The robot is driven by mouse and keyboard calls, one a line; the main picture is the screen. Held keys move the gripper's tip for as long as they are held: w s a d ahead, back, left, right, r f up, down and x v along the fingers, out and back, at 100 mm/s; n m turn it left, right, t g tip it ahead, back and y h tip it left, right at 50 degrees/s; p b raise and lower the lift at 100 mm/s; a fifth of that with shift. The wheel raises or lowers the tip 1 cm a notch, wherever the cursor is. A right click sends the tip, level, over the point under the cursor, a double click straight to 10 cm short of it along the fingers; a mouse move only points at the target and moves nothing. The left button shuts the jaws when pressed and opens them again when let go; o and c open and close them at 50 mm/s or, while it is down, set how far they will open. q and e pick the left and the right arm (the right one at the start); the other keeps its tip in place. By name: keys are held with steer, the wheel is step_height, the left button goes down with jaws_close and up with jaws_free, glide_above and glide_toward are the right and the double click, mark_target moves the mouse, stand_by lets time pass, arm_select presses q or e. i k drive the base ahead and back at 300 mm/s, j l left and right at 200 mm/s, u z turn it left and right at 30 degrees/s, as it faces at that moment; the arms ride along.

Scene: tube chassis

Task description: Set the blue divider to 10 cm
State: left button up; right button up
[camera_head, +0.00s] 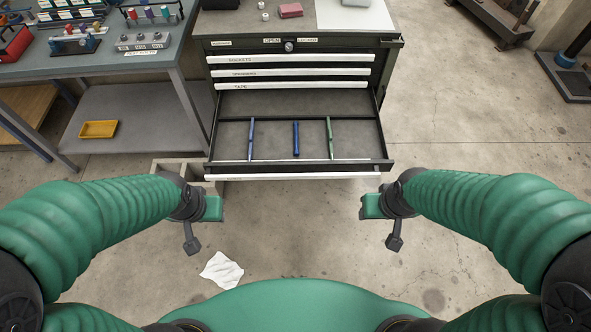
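A dark blue divider (296,139) stands in the front compartment of the open drawer (376,165), near its middle. A pale blue-grey divider (251,140) is to its left and a green divider (330,138) to its right. My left gripper (191,243) is in front of the drawer's left corner, apart from it. My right gripper (394,243) is in front of the drawer's right corner, also apart. Neither touches a divider, and nothing shows held. The fingers are too small to tell open from shut.
The drawer belongs to a dark cabinet (392,62) with labelled shut drawers above. A workbench (172,60) with tools and a lower shelf holding a yellow tray (99,129) stands left. A white cloth (221,270) lies on the floor.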

mark_target(251, 135)
steer(key=i+j+z, duration=0.2)
steer(key=z, duration=0.15)
steer(key=i+j+z, duration=0.15)
steer(key=j+z, duration=0.2)
steer(key=i+j+z, duration=0.1)
steer(key=j+z, duration=0.25)
steer(key=j, duration=0.1)
